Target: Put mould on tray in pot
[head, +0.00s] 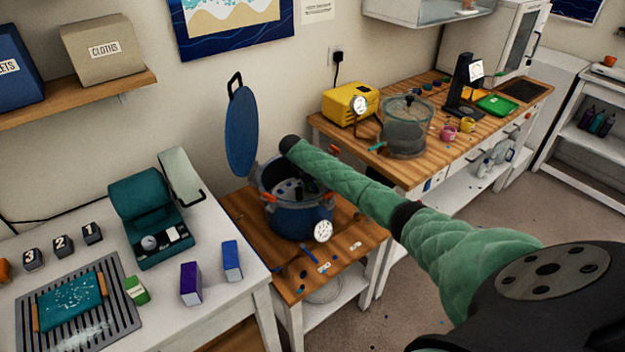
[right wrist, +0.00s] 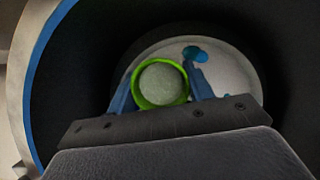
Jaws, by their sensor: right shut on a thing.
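The blue pot (head: 300,222) stands on the low wooden table, with its round blue lid (head: 241,132) raised upright behind it. My right arm reaches over the pot from the right, and its gripper is down inside. In the right wrist view my right gripper (right wrist: 161,83) is shut on the mould (right wrist: 160,104), a bright green ring with a pale grey filling. The pale round tray (right wrist: 232,72) with blue spots lies beyond it in the dark pot. I cannot tell whether the mould touches the tray. My left gripper is out of view.
A white table (head: 225,285) at left holds a teal machine (head: 150,215), a slotted rack (head: 118,300) and purple and blue boxes. A wooden bench (head: 440,135) behind right carries a yellow pump (head: 350,103) and a clear vessel (head: 403,135). Small pieces lie before the pot.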

